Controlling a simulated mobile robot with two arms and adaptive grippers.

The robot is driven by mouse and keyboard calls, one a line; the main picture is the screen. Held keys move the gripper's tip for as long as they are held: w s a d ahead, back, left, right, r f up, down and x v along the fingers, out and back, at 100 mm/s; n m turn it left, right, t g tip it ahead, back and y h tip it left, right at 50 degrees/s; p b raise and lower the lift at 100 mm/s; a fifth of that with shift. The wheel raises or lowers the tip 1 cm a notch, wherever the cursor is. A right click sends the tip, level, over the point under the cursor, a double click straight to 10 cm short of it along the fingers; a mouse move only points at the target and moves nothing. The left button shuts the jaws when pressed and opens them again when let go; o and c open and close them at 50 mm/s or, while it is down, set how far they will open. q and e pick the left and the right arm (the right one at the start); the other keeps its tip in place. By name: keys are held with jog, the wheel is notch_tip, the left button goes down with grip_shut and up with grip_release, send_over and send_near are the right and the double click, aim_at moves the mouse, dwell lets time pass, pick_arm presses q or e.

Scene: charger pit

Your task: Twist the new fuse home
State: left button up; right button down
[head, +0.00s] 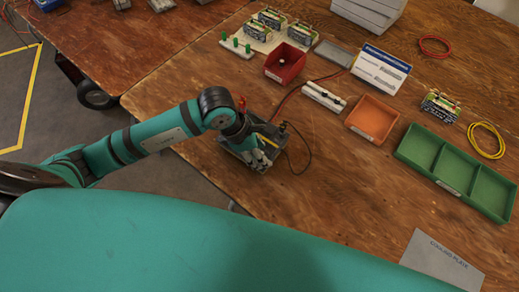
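My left arm reaches in from the left, and its gripper (262,158) points down at a dark grey device (235,149) near the table's left front edge. The fingers overlap the device, and I cannot tell whether they are open or shut or hold anything. A small red-orange part (241,102) stands just behind the gripper. I cannot make out the new fuse or its socket; the arm and gripper cover much of the device. A black lead and a red lead run by the device. My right gripper is not in view.
A white strip with dark parts (324,96), a red bin (285,64) holding a small item, an orange tray (373,118) and a green divided tray (457,171) stand on the table. A grey cooling-plate sheet (440,262) lies front right. Bare wood lies right of the device.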

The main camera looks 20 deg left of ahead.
pick_arm(q)
jog(key=c, duration=0.9)
jog(key=shift+f+m+b, duration=0.1)
jog(key=shift+m+b, duration=0.4)
jog(key=shift+m, duration=0.1)
jog(key=shift+c, duration=0.2)
jog(key=shift+m+g+b, duration=0.3)
jog(key=shift+m, duration=0.1)
jog(key=shift+w+m+g+b, duration=0.1)
jog(key=shift+m+g+b, duration=0.2)
jog(key=shift+m+b, duration=0.45)
jog(key=shift+m, duration=0.45)
